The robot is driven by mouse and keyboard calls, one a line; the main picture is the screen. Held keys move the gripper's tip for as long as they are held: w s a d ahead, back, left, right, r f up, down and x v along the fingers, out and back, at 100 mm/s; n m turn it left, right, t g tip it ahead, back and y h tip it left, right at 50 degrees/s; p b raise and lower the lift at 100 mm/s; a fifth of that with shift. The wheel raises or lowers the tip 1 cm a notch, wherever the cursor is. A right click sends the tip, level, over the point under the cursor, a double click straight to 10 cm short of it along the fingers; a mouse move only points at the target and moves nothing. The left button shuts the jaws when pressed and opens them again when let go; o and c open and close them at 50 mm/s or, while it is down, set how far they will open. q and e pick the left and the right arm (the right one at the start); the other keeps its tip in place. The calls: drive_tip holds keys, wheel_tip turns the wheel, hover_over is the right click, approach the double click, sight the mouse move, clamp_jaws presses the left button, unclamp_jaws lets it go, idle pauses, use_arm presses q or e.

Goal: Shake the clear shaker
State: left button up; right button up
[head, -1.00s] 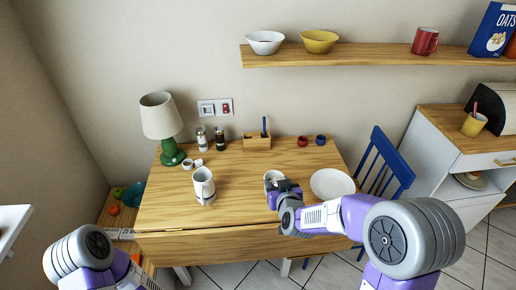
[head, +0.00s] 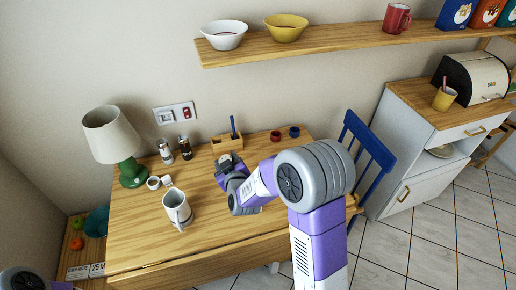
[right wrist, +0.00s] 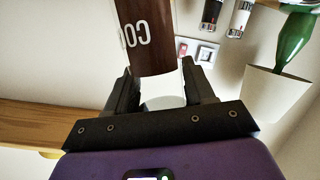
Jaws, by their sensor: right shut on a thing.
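The clear shaker (head: 165,150) stands upright at the back of the table beside a dark shaker (head: 184,147). Both also show near the top of the right wrist view, the clear one (right wrist: 240,18) right of the dark one (right wrist: 210,15). My right gripper (head: 226,158) is right of them, in front of the pen box. In the right wrist view its fingers (right wrist: 160,80) are shut on a brown cylinder (right wrist: 155,50) with a whitish band and lettering. The arm and gripper largely hide this cylinder in the head view. My left gripper is out of view.
The pen box (head: 227,142) and two small pots (head: 285,134) are at the back. A shelf (head: 300,40) overhangs behind.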

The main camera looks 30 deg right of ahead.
drive_tip(key=s+d+r+n+t+h, duration=0.35)
drive_tip(key=s+d+n+h, duration=0.25)
drive_tip(key=d+n+h, duration=0.4)
drive_tip(key=shift+n+y, duration=0.5)
drive_tip(key=shift+y, duration=0.1)
wheel_tip(320, 180, down, 6)
drive_tip(key=b, duration=0.3)
drive_tip(key=shift+d+r+b, duration=0.1)
drive_tip(key=shift+r+b, duration=0.05)
drive_tip(key=shift+b, duration=0.25)
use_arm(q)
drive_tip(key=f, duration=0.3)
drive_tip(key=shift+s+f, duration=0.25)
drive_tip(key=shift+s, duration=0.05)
use_arm(e)
drive_tip(key=shift+r, duration=0.1)
